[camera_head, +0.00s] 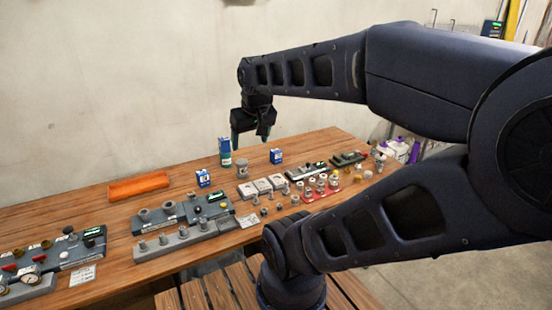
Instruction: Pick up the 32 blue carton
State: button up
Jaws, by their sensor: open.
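Several small blue items stand on the wooden workbench (110,200). A blue-and-white carton (203,178) stands left of centre. Another blue-and-white carton (276,156) stands farther right, near the back. A taller blue item with a green lower part (225,150) stands behind and between them. Their printing is too small to read, so I cannot tell which one is marked 32. My gripper (251,140) points down above the back of the bench, between the tall blue item and the right carton in the picture. It is open, with nothing seen between its fingers.
An orange tray (139,186) lies at the back left. A grey cylinder (242,168) stands below my gripper in the picture. Grey fixture blocks (182,216) with fittings and a red rack (318,192) fill the front. Bare wood shows around the left carton.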

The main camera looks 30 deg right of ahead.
jog(key=w+d+r+n+g+h, duration=0.15)
jog(key=w+d+n, duration=0.3)
jog(key=w, duration=0.95)
jog(key=n+g+h, duration=0.3)
jog(key=n, duration=1.1)
send_over(276, 151)
jog(key=a, duration=0.3)
notch_tip(276, 151, down, 31)
jog(key=x, duration=1)
jog(key=shift+w+f, duration=0.1)
jog(key=shift+f, duration=0.2)
jog(key=shift+a, duration=0.1)
jog(key=c, duration=1.1)
